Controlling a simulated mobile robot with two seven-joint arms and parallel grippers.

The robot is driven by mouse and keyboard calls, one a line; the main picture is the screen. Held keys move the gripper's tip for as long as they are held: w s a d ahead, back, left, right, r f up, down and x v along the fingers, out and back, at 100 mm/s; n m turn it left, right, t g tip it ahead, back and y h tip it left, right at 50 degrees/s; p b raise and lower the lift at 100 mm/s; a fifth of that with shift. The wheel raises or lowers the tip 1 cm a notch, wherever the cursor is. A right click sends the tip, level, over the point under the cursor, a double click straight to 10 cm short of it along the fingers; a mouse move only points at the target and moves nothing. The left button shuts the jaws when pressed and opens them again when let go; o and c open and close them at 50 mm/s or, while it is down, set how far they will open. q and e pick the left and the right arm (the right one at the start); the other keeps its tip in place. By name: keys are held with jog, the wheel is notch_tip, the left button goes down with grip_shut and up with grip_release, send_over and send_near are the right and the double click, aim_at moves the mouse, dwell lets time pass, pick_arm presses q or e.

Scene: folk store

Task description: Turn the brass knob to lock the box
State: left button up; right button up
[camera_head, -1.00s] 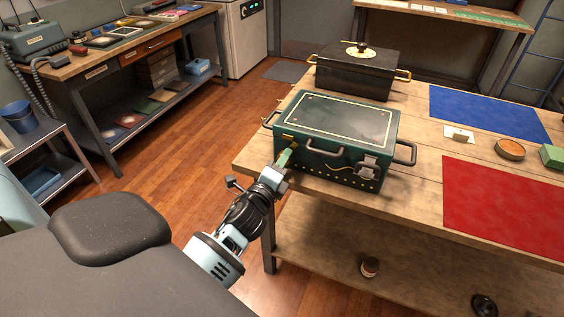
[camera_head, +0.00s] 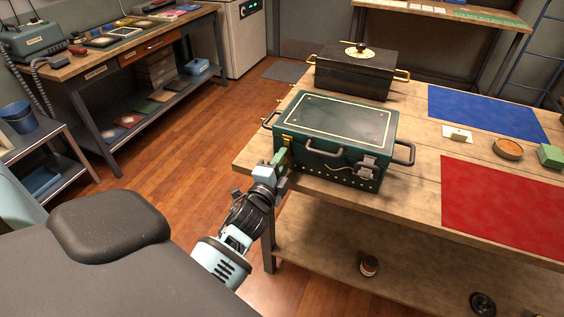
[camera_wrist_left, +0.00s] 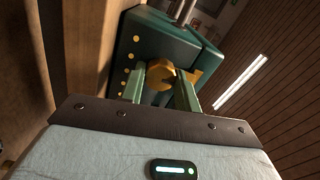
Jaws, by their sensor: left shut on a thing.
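The dark green box (camera_head: 335,128) with a lid trimmed in pale yellow stands on the wooden table. It also shows in the left wrist view (camera_wrist_left: 160,50). My left gripper (camera_head: 281,160) is at the front left corner of the box. In the left wrist view my left gripper (camera_wrist_left: 160,84) has its two green fingers on either side of the round brass knob (camera_wrist_left: 160,74), shut on it. In the head view the fingers mostly hide the knob. My right gripper is not in view.
A black box (camera_head: 352,75) with brass handles stands behind the green box. A blue mat (camera_head: 486,112), a red mat (camera_head: 500,205), a round tin (camera_head: 508,148) and a green block (camera_head: 550,156) lie to the right. A shelf (camera_head: 330,240) runs under the table.

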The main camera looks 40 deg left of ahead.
pick_arm(q)
jog(key=o, duration=1)
jog(key=v, duration=0.7)
jog(key=shift+s+d, duration=0.1)
jog(key=shift+s, duration=0.3)
